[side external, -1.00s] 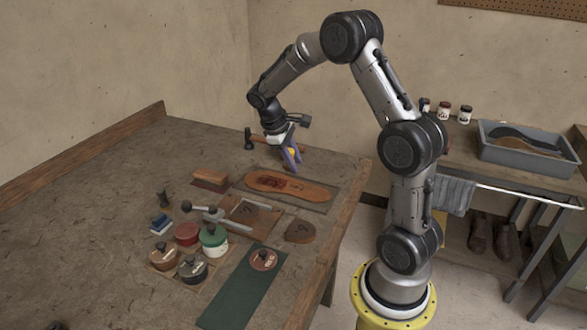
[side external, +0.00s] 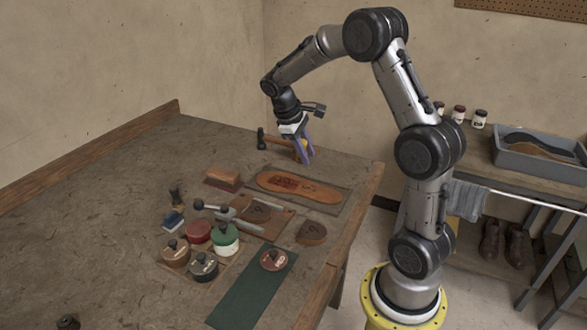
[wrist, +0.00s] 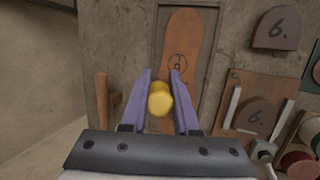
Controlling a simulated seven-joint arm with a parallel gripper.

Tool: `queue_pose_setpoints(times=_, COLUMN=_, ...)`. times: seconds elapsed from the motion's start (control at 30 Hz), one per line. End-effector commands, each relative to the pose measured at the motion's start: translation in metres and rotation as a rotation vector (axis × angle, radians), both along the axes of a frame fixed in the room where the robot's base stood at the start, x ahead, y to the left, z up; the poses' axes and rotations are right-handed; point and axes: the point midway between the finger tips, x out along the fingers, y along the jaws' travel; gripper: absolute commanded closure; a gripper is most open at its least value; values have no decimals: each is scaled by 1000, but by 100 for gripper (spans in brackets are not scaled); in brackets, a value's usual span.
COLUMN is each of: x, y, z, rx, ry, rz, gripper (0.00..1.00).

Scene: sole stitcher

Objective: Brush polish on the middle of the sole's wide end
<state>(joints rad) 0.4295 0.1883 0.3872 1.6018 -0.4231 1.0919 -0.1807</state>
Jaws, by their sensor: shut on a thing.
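The brown sole (side external: 328,191) lies flat in a shallow grey recess on the bench, with dark red marks along its left and middle parts. It also shows in the wrist view (wrist: 182,30), with a dark circled mark on it; its lower part is hidden behind my fingers. My gripper (side external: 307,160) hangs above the sole's far edge, its purple fingers pointing down. I cannot tell whether this piece is a brush handle. Its lower end is hidden.
A hammer (side external: 277,142) lies behind the sole, and a wooden brush (side external: 222,178) lies to its left. In front are a clamp plate (side external: 258,212), a brown pad (side external: 311,232), a red tin (side external: 198,232), a green tin (side external: 225,238) and a green mat (side external: 245,290).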

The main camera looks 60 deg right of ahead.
Motion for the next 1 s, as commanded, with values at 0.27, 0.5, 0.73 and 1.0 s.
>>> queue_pose_setpoints(times=0.27, x=4, y=-2, z=11, rx=1, ry=15, rz=-8, gripper=100)
queue_pose_setpoints(times=0.5, x=42, y=-3, z=40, rx=1, ry=8, rz=-14, gripper=100)
queue_pose_setpoints(times=0.73, x=60, y=0, z=36, rx=0, ry=2, rz=0, gripper=100)
queue_pose_setpoints(times=1.0, x=60, y=0, z=9, rx=0, ry=2, rz=0, gripper=100)
